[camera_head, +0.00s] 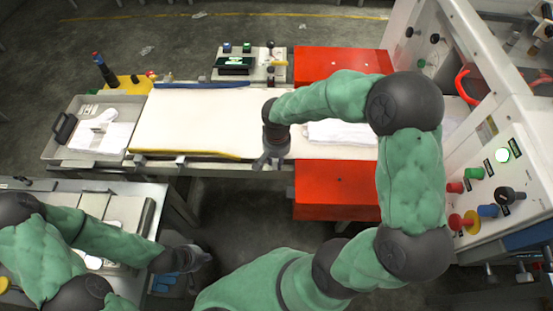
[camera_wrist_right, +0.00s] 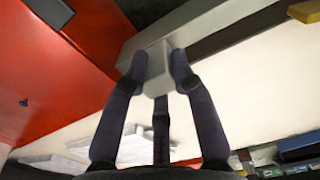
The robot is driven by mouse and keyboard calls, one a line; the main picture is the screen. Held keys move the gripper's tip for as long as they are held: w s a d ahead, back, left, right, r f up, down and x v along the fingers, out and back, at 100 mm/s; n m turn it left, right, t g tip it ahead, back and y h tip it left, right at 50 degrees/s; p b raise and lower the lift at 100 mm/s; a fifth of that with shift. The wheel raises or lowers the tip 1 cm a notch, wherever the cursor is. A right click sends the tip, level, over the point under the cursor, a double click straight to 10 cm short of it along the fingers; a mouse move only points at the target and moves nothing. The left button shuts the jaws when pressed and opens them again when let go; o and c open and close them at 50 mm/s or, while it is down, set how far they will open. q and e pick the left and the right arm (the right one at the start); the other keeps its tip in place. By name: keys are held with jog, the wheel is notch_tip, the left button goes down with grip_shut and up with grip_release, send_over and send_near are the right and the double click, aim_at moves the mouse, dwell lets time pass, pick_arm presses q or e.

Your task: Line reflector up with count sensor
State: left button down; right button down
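My right gripper (camera_head: 268,163) is at the near edge of the white conveyor belt (camera_head: 195,120), left of the red parts. In the right wrist view, the fingers of my right gripper (camera_wrist_right: 160,68) are on both sides of a grey block (camera_wrist_right: 157,58) and appear to touch it. The block sits against a grey rail (camera_wrist_right: 215,30) along the belt edge. It may be the reflector; the head view hides it behind the gripper. I cannot identify the count sensor for certain. My left gripper (camera_head: 198,258) hangs low beside the grey bench; its fingers are too unclear to judge.
Red guards (camera_head: 335,190) flank the belt, with white gloves (camera_head: 340,132) between them. A control panel (camera_head: 495,180) stands at the right. A grey tray (camera_head: 85,135) holds gloves at the left. A small control box (camera_head: 235,66) stands behind the belt.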

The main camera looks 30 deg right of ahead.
aim_at(266, 167)
jog(key=shift+w+a, duration=0.45)
jog(key=shift+a, duration=0.35)
jog(key=shift+w+a, duration=0.45)
jog(key=shift+a, duration=0.3)
jog(key=c, duration=0.9)
grip_release()
notch_tip(266, 167, up, 12)
